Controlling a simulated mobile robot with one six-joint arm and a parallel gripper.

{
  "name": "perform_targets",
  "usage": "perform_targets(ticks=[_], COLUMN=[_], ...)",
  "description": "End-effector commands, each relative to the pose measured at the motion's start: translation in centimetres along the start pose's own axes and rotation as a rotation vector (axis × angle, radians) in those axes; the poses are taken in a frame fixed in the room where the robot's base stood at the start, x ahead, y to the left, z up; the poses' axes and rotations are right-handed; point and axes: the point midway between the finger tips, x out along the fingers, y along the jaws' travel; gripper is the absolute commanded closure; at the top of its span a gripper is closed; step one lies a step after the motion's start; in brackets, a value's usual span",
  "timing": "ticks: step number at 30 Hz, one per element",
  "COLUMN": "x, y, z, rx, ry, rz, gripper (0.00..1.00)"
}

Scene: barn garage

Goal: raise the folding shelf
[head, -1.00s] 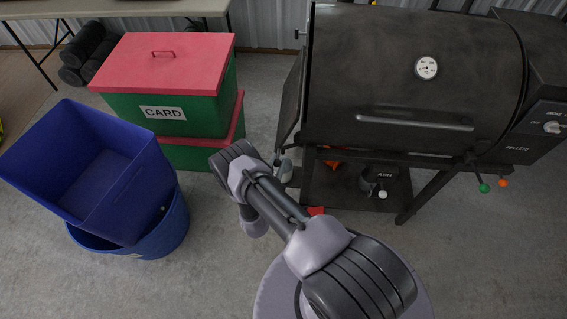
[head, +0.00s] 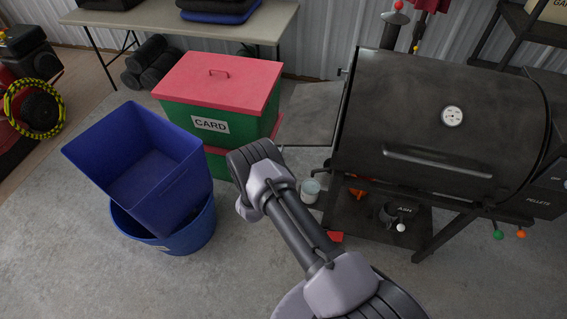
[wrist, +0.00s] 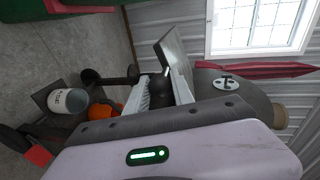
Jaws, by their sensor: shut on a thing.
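The folding shelf (head: 312,112) is a dark grey panel on the left side of the black smoker grill (head: 435,125). In the head view it stands out sideways from the grill, roughly level. In the wrist view a grey panel, which looks like the shelf (wrist: 174,48), reaches out from between the pale fingers of my gripper (wrist: 167,76). My gripper is shut on it. In the head view my arm hides the gripper fingers. The exact grip point and any support under the shelf are hidden.
A green bin with a red lid (head: 218,82) marked CARD stands close left of the shelf. Blue tubs (head: 140,165) stand further left. A table (head: 255,22) stands behind. Floor at the front left is clear.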

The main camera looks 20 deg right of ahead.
Motion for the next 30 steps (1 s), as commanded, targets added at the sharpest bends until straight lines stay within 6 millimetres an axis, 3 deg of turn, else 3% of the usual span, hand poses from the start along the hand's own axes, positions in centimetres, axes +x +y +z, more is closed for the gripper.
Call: perform_targets(ticks=[1,12,30], x=[-0.2,-0.8,-0.9], y=[-1.7,-5.2,-6.2], z=[0.3,0.3,0.1], rx=[0.035,0.238,0.304], ry=[-0.011,-0.049,-0.059], rz=[-0.007,0.000,0.001], gripper=[1.00,1.00,1.00])
